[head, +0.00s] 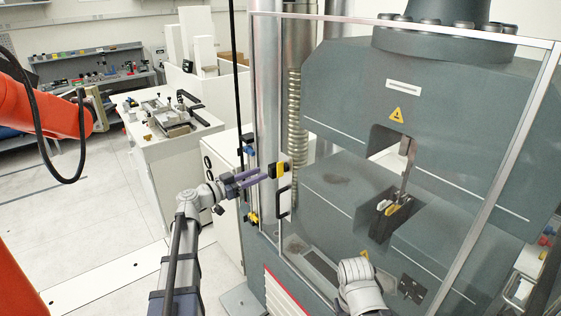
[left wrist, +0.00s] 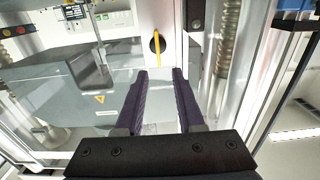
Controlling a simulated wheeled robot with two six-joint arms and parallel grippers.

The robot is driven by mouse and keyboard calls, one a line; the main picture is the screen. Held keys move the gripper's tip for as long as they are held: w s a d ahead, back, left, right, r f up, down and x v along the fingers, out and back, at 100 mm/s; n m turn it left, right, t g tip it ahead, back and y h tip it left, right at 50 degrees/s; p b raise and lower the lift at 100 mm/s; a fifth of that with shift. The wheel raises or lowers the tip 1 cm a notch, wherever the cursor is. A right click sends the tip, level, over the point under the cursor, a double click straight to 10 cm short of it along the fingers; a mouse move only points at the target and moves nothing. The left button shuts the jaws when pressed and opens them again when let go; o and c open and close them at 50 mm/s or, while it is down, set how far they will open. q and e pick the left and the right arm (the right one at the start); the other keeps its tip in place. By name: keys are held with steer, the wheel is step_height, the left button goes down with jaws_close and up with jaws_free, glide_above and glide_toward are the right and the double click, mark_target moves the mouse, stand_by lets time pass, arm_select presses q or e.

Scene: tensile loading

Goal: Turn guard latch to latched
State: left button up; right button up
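The guard latch (head: 279,169) is a black knob with a yellow bar on the white panel at the left edge of the clear guard. In the left wrist view the latch (left wrist: 157,42) shows as a dark disc with a near-upright yellow bar. My left gripper (head: 262,176) is just left of the latch in the head view, its two purple fingers apart and empty. In the left wrist view the open gripper (left wrist: 161,72) has its tips just below the latch; I see no clear contact. One link of my right arm shows at the bottom; its gripper does not.
The grey testing machine (head: 450,100) stands behind the clear guard with its metal frame. A white bench (head: 170,130) with a metal fixture stands at left. The floor at left is clear.

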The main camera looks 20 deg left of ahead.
mark_target(282, 169)
arm_select(q)
steer(key=x, duration=0.8)
steer(key=shift+s, duration=0.15)
steer(key=shift+c, duration=0.3)
jaws_close()
